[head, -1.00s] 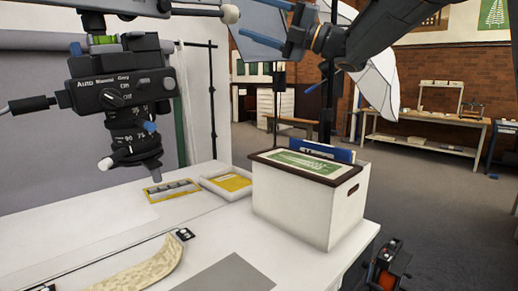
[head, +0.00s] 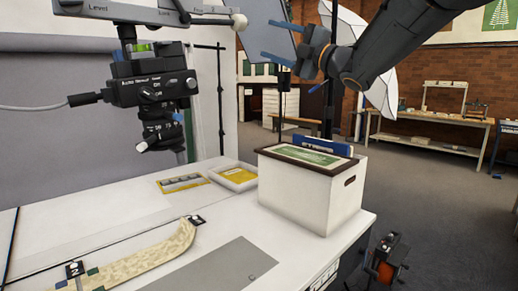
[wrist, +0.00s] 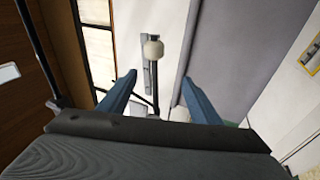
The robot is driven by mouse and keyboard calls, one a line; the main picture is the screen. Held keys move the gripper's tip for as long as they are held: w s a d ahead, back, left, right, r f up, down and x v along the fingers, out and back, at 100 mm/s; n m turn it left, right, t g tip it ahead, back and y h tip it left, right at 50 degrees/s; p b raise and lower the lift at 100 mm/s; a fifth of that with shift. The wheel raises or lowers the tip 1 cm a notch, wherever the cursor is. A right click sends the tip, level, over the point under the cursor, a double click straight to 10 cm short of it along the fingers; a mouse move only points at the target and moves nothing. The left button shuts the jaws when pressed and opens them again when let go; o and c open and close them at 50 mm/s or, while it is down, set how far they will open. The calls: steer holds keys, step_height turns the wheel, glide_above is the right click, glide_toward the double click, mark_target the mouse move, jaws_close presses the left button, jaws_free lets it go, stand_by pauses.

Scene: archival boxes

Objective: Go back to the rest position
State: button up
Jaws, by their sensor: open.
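My gripper (head: 287,43) is raised at the top of the head view, above and behind the white archival box. Its two blue fingers are apart, with nothing between them. In the wrist view the open fingers (wrist: 158,98) point past a pale round knob (wrist: 153,50) on a dark stand. The white box (head: 300,196) stands on the white table (head: 150,240). A dark-framed green and white picture (head: 310,156) lies on its top, and a blue item (head: 333,146) stands upright at its back. The gripper touches none of these.
A camera on a copy stand (head: 150,95) hangs over the table at left. A yellow-and-white tray (head: 235,177), a yellow-framed strip (head: 182,183), a curved pale strip (head: 140,257) and a grey sheet (head: 225,265) lie on the table. Open floor (head: 440,220) is at right.

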steer(key=w+d+f+m+t+h, duration=0.2)
steer(key=d+f+m+h, duration=0.25)
steer(key=f+m, duration=0.2)
steer(key=w+d+f+m+t+h, duration=0.1)
steer(key=w+d+f+m+h, duration=0.15)
steer(key=f+m+h, duration=0.35)
steer(key=s+d+f+m+g+h, duration=0.2)
steer(key=s+d+f+m, duration=0.1)
steer(key=f, duration=0.4)
steer(key=s+d+f+m+g+h, duration=0.1)
steer(key=s+d+f+m+h, duration=0.1)
steer(key=f, duration=0.5)
steer(key=s+d+f+m+g+h, duration=0.2)
steer(key=s+d+f+m, duration=0.1)
steer(key=f, duration=0.4)
steer(key=s+d+f+m+g+h, duration=0.15)
steer(key=s+f+m+g, duration=0.45)
steer(key=s+f, duration=1)
steer(key=s+f+m+g, duration=0.1)
steer(key=s+f+g, duration=0.1)
steer(key=s, duration=0.6)
steer(key=s+a+f+m+g+y, duration=0.1)
steer(key=s+f+g, duration=0.1)
steer(key=s, duration=0.7)
steer(key=shift+s+a+f+g, duration=0.2)
steer(key=shift+a+f+g, duration=0.15)
steer(key=shift+g, duration=0.55)
